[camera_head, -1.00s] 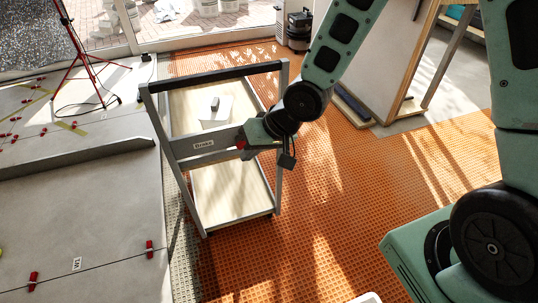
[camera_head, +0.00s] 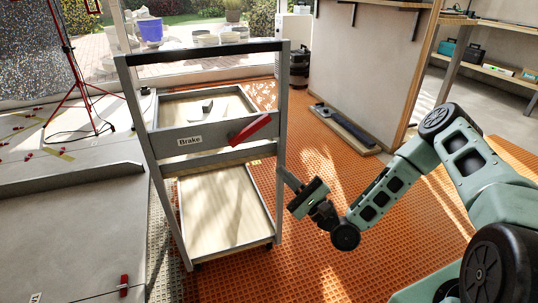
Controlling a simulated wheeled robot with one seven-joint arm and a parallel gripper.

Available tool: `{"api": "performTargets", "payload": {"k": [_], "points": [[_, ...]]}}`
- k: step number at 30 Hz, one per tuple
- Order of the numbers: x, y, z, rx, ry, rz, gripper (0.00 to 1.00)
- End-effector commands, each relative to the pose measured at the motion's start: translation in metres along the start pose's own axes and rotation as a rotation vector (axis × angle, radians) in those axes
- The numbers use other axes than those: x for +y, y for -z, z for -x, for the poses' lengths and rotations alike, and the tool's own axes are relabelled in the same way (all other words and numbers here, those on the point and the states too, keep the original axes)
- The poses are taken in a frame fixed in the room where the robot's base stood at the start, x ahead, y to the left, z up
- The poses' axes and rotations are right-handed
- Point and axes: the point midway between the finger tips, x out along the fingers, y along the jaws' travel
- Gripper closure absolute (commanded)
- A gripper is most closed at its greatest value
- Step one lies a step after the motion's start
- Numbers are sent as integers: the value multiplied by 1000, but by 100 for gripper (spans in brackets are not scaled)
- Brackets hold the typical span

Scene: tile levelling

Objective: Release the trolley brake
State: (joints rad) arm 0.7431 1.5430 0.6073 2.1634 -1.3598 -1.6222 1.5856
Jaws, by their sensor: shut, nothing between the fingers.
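The trolley (camera_head: 282,150) stands upright on the orange floor, a grey frame with a black top handle and two wooden shelves. Its crossbar carries a white label reading "Brake" (camera_head: 190,140). The red brake lever (camera_head: 249,129) is on the crossbar to the right of the label, slanting up to the right. My gripper (camera_head: 283,172) is shut and empty. It is at the trolley's right post, below and to the right of the lever and apart from it. I cannot tell whether its tips touch the post.
Small grey items (camera_head: 203,106) lie on the trolley's upper shelf. Left is a grey slab floor (camera_head: 70,225) with red clips and a raised edge. A red tripod (camera_head: 75,75) stands behind it. A panel (camera_head: 365,70) stands at back right. Orange floor right of the trolley is open.

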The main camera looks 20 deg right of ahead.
Motion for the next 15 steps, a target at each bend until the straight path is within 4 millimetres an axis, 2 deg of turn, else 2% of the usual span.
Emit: {"api": "performTargets", "payload": {"k": [1,5,15], "points": [[0,8,12,3,59,-35,100],[-9,13,26,-6,152,-91,100],[-14,13,29,-11,182,-110,100]]}}
